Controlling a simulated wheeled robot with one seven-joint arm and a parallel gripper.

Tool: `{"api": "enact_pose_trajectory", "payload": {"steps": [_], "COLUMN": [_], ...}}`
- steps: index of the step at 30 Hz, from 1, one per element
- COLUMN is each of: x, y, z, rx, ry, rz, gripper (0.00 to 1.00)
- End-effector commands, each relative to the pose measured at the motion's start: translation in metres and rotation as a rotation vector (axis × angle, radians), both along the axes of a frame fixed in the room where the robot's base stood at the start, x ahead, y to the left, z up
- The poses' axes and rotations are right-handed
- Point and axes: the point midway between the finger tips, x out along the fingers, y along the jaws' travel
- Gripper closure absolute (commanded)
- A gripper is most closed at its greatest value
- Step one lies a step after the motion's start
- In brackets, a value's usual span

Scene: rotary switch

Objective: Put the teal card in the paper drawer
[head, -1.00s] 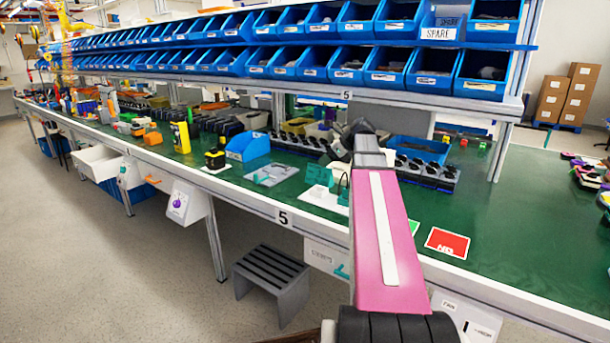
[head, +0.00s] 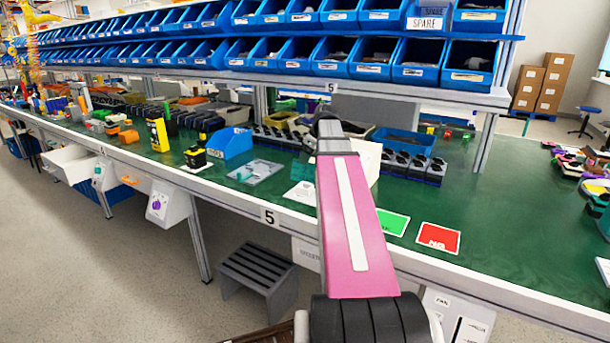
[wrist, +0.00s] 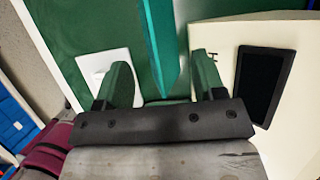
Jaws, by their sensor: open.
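In the wrist view a teal strip (wrist: 162,35), which looks like the teal card seen nearly edge-on, runs from the top edge down between my fingers. My gripper (wrist: 162,68) is open, one finger on each side of the strip; I cannot tell whether either touches it. I cannot read which is the paper drawer.
A cream box with a dark panel (wrist: 265,85) stands close right of my gripper. A white plate (wrist: 105,68) lies at left. A green card (head: 393,222) and a red card (head: 438,238) lie near the bench edge. A grey step stool (head: 257,272) stands below.

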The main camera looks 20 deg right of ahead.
Motion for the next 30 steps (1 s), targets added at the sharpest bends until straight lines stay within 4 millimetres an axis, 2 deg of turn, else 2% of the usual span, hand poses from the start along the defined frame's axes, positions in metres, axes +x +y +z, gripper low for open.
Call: {"api": "enact_pose_trajectory", "payload": {"steps": [15, 30], "x": [0.010, 0.010], "y": [0.012, 0.012], "z": [-0.048, -0.050], "rx": [0.000, 0.000], "ry": [0.000, -0.001], "rz": [0.001, 0.001], "gripper": [0.37, 0.37]}}
